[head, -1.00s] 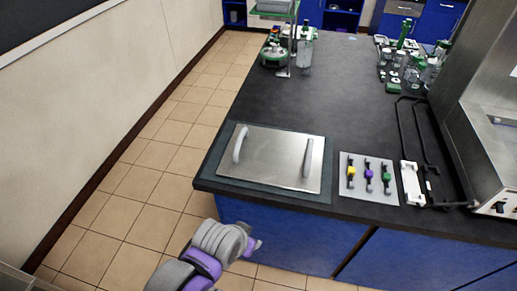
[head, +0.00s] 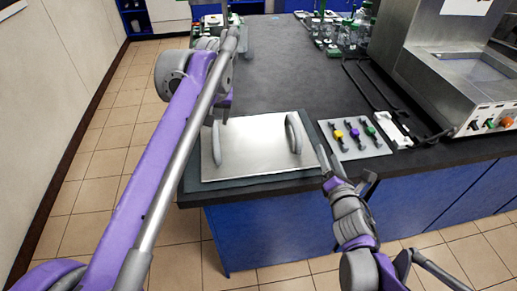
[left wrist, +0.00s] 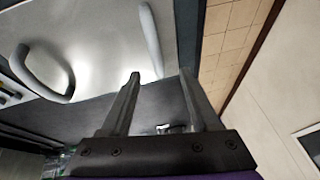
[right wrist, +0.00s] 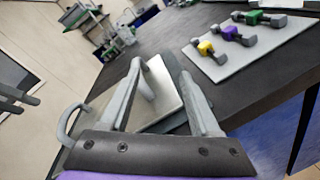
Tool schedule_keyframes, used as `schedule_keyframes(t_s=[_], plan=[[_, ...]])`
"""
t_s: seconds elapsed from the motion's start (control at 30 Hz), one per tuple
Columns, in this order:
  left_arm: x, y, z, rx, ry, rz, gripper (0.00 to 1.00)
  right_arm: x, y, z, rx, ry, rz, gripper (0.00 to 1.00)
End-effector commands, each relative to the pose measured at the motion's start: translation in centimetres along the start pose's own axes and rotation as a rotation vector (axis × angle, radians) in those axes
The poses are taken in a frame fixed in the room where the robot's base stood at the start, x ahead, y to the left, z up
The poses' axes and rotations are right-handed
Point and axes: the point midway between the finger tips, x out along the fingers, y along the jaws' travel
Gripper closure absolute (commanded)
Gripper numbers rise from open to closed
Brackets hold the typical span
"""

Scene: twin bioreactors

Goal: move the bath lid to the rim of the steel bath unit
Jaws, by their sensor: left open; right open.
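The bath lid (head: 255,158) is a flat steel plate with two grey arched handles, lying on a dark mat near the bench's front left corner. My left gripper (head: 224,105) is open above the lid's left handle (head: 216,143), partly hidden by its arm. My right gripper (head: 346,172) is open at the lid's front right, apart from the right handle (head: 294,133). In the right wrist view, the lid (right wrist: 166,90) shows between its fingers (right wrist: 160,70). The steel bath unit (head: 415,50) stands at the right.
A pale plate with yellow, purple and green clamps (head: 354,139) lies right of the lid. Black tubing and a white piece (head: 391,128) lie between it and the bath. Glassware (head: 335,30) stands at the back. The bench middle is clear.

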Motion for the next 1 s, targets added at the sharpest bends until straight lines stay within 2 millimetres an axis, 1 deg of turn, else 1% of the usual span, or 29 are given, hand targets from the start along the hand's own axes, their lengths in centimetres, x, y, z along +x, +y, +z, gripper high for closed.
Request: schedule_keyframes(t_s=[0.03, 0.1, 0.2, 0.3, 0.57, 0.7, 0.77, 0.87, 1.0], plan=[[1.2, 0.7, -1.0, -0.001, -0.002, -0.009, 0.38, 1.0, 0.1, -1.4, -0.121, 0.003, 0.054, 0.37], [1.8, 1.2, -2.1, -0.008, -0.002, -0.024, 0.38, 1.7, 0.7, -2.5, -0.27, 0.002, 0.121, 0.37], [2.3, 1.5, -3.0, -0.015, -0.002, -0.036, 0.38, 2.3, 1.3, -3.7, -0.41, -0.002, 0.184, 0.37], [2.5, 1.7, -3.4, -0.017, -0.002, -0.042, 0.38, 2.5, 1.7, -4.1, -0.47, -0.005, 0.212, 0.37], [2.4, 1.6, -3.4, -0.018, -0.002, -0.043, 0.38, 2.5, 1.8, -4.1, -0.481, -0.006, 0.216, 0.37], [2.8, 1.6, -3.4, -0.018, -0.002, -0.043, 0.38, 2.9, 1.9, -4.1, -0.478, -0.006, 0.216, 0.37], [3.4, 1.6, -3.4, -0.019, -0.002, -0.043, 0.38, 3.5, 2.0, -4.1, -0.477, -0.006, 0.216, 0.37], [4.9, 1.6, -3.4, -0.019, -0.002, -0.042, 0.38, 4.9, 2.3, -4.2, -0.477, -0.006, 0.217, 0.37], [7.5, 1.4, -3.4, -0.019, -0.002, -0.042, 0.38, 7.4, 2.9, -4.3, -0.476, -0.006, 0.216, 0.37]])
